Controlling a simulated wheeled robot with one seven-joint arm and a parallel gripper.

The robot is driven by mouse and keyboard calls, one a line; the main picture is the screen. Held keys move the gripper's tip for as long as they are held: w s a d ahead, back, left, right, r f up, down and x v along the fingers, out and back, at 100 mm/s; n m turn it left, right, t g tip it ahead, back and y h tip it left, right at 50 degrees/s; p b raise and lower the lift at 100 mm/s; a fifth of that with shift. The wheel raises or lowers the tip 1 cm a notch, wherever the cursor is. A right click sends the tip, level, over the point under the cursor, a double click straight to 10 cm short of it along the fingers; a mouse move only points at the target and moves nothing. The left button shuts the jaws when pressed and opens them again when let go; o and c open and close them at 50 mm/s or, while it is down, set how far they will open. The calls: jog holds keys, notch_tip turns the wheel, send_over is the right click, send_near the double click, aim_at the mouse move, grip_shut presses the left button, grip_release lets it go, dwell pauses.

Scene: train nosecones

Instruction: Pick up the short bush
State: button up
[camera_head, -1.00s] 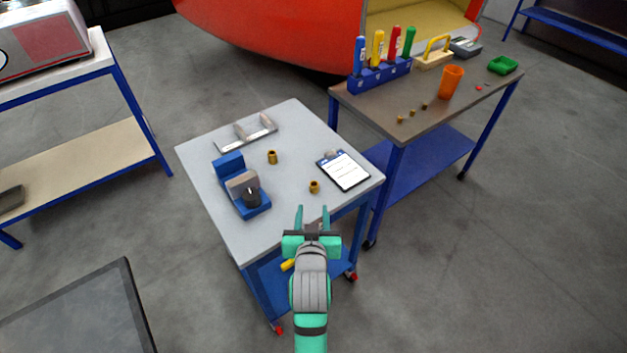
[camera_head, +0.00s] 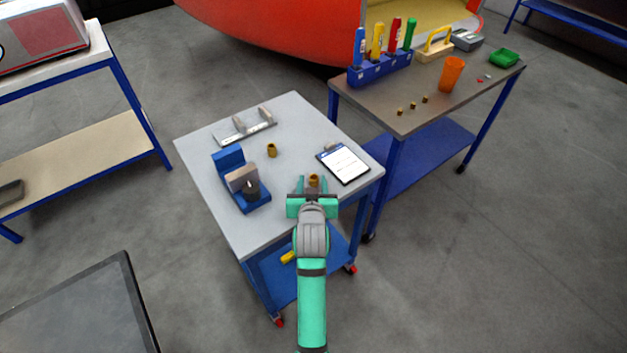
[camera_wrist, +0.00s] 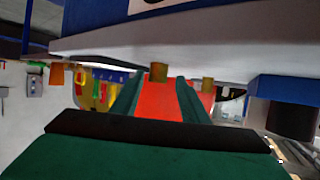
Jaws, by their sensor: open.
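Two brass bushes stand upright on the grey table top. The near bush (camera_head: 314,180) looks slightly squatter than the far bush (camera_head: 272,150), but the height difference is hard to judge. My gripper (camera_head: 313,184) is open and empty at the near edge of the table, low over the top, its fingers pointing at the near bush. In the wrist view, which is upside down, the near bush (camera_wrist: 159,71) shows between the tips of my gripper (camera_wrist: 159,80). The far bush (camera_wrist: 207,85) shows behind, to the right. I cannot tell whether the fingers touch the near bush.
The grey table (camera_head: 232,220) also holds a blue fixture (camera_head: 233,178) at left, a metal bracket (camera_head: 245,127) at the back and a clipboard (camera_head: 344,163) right of the near bush. A brown table (camera_head: 440,105) with an orange cup (camera_head: 452,74) stands behind, right.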

jog(key=shift+w+f, duration=0.25)
jog(key=shift+w, duration=0.35)
jog(key=c, duration=1)
jog(key=shift+o, duration=0.2)
jog(key=shift+r, duration=0.15)
